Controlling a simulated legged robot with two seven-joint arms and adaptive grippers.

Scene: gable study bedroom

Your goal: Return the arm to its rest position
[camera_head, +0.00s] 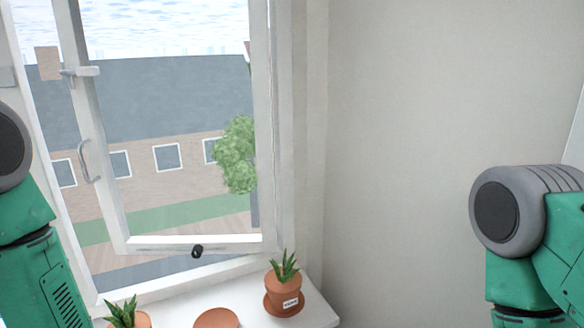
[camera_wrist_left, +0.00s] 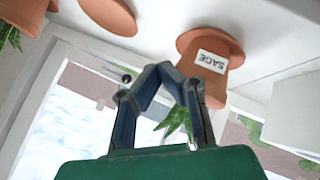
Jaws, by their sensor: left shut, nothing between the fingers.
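My left arm (camera_head: 30,240) shows at the left edge in the head view; its gripper is outside that view. In the left wrist view my left gripper (camera_wrist_left: 160,70) is shut and empty, its fingertips meeting. The view is upside down, and a terracotta pot labelled SAGE (camera_wrist_left: 212,78) appears just to the right of the fingertips. I cannot tell the gap between them. My right arm (camera_head: 530,240) is at the right edge in the head view, and its gripper is not in view.
The window sash (camera_head: 190,243) stands behind. A bare wall (camera_head: 410,130) fills the right.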

